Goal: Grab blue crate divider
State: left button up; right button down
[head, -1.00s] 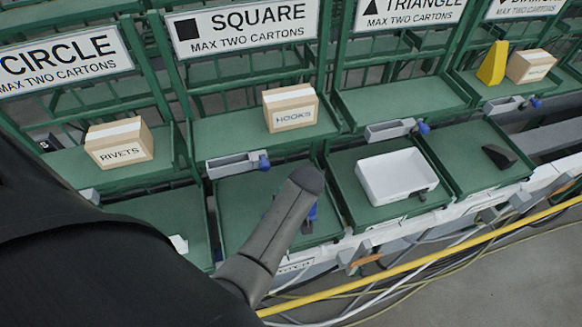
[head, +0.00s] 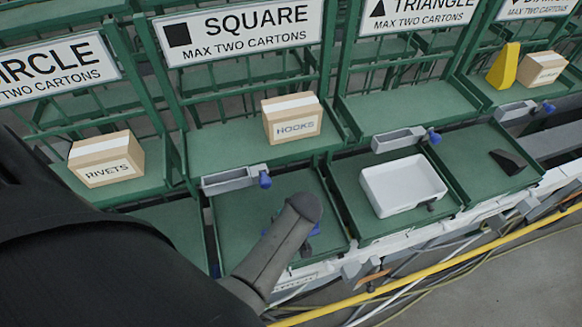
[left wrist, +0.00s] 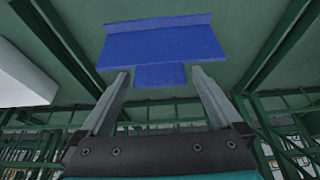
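The blue crate divider (left wrist: 160,44) is a flat blue piece with a ridge along one edge and a narrower tab on the opposite edge. It lies on a green surface in the left wrist view. My left gripper (left wrist: 160,76) is open, with one finger on each side of the tab; I cannot tell whether they touch it. In the head view my grey left arm covers most of the divider, and only blue bits (head: 314,227) show beside it on the green tray under the SQUARE sign. My right gripper is not in view.
A white bin (head: 403,186) sits on the tray to the right, and a black wedge (head: 508,161) on the one beyond. Cartons marked HOOKS (head: 292,119) and RIVETS (head: 106,159) stand on the shelf behind. A yellow rail (head: 440,268) runs along the front.

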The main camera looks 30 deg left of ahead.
pick_arm(q)
grip_shut()
dwell(0.6)
